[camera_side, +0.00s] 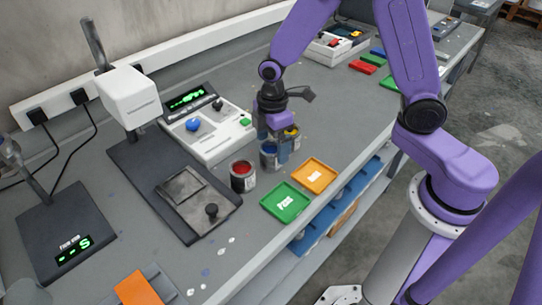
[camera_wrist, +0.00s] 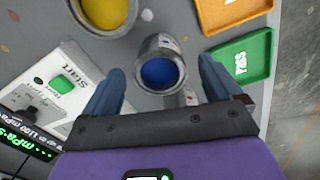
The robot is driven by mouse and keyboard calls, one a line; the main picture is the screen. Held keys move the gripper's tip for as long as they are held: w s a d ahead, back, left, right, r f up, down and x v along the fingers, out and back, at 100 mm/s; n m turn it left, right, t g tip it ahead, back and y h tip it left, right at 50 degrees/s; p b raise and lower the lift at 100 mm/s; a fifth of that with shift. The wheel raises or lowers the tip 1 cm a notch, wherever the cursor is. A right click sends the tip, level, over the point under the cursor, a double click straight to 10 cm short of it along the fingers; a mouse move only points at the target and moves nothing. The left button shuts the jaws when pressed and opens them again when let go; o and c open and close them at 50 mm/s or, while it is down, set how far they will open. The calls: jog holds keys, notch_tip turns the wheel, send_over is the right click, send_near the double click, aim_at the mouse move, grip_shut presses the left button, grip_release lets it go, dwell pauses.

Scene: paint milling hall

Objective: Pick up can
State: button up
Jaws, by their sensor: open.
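Three small metal cans stand on the grey bench: one with blue paint (camera_side: 269,157), one with red (camera_side: 242,177) and one with yellow (camera_side: 294,132). My gripper (camera_side: 274,141) is open and points down over the blue can. In the wrist view, the blue can (camera_wrist: 160,68) shows between and slightly beyond the two fingertips of my gripper (camera_wrist: 161,66), with a gap on each side. The yellow can (camera_wrist: 104,12) is at the upper left there, and the red can is mostly hidden behind the gripper. Finger height relative to the blue can's rim is hard to tell.
A green tray (camera_side: 285,202) and an orange tray (camera_side: 314,176) lie by the bench's front edge. A white instrument (camera_side: 208,130) with a blue knob stands behind the cans. A dark-based device (camera_side: 180,185) is left of the red can.

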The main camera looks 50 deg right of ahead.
aim_at(268, 148)
jog(key=shift+f, duration=2.15)
jog(key=shift+c, duration=0.2)
jog(key=c, duration=1.1)
